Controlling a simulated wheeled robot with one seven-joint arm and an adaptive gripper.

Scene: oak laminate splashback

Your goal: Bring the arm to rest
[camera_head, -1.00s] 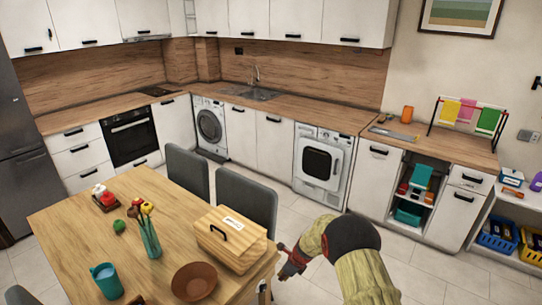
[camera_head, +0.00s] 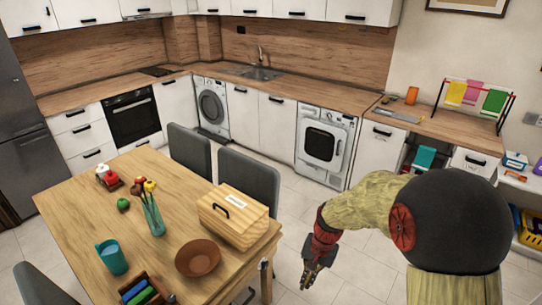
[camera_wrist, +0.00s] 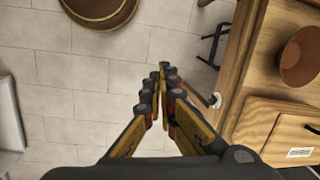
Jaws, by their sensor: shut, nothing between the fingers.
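My gripper (camera_head: 312,278) hangs over the floor to the right of the wooden table (camera_head: 85,215) in the head view, pointing down. In the wrist view my gripper (camera_wrist: 164,72) has its fingers together with nothing between them. My arm is bent, with its black elbow large at the right of the head view. The gripper is apart from the table edge.
The table bears a wooden bread box (camera_head: 233,215), a brown bowl (camera_head: 198,258), a teal mug (camera_head: 111,257) and a vase (camera_head: 153,215). Grey chairs (camera_head: 248,178) stand behind it. A round brown object (camera_wrist: 100,12) lies beyond the fingers. Tiled floor (camera_wrist: 75,75) is open beside the gripper.

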